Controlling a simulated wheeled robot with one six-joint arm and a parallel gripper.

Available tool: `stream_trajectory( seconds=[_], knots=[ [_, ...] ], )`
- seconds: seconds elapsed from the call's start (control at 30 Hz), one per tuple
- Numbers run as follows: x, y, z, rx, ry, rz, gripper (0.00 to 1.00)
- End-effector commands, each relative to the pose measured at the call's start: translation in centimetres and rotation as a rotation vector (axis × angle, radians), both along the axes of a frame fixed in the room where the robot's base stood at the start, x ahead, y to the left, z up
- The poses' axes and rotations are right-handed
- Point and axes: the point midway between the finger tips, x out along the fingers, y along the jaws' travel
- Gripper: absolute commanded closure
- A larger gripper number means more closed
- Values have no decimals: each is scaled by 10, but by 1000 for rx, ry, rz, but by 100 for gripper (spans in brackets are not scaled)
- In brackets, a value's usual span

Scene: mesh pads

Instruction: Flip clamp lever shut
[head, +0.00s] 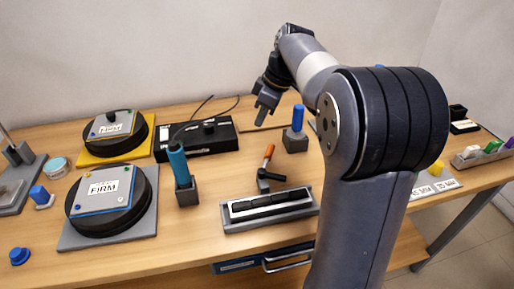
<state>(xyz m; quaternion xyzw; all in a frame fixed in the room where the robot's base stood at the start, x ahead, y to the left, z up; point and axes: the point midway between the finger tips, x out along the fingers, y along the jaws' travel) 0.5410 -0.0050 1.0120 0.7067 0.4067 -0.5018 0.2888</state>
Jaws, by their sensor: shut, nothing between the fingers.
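A small clamp (270,181) with a dark body sits on the workbench just behind a grey tray. Its lever has an orange grip (268,152) and stands up, leaning slightly right. A black arm of the clamp points right. My gripper (262,117) is shut and empty, pointing down. In the picture it is above the orange grip with a gap between them; the exact distance in depth cannot be told. My arm comes in from the right and hides part of the bench.
The grey tray (230,226) holds a black and white bar. A blue-handled tool (178,165) stands in a grey block to the left, a blue-topped post (298,118) to the right. Round pads labelled FIRM (103,187) and a black box (195,148) occupy the left side.

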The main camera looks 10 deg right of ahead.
Motion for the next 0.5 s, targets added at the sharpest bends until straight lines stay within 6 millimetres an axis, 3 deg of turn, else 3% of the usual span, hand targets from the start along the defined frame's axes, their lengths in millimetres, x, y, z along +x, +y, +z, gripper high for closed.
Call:
stream_trajectory(
  seconds=[0.27,0.5],
  knots=[
    [0,1,-2,1,1,3,100],
    [4,10,-32,1,4,4,100]
  ],
)
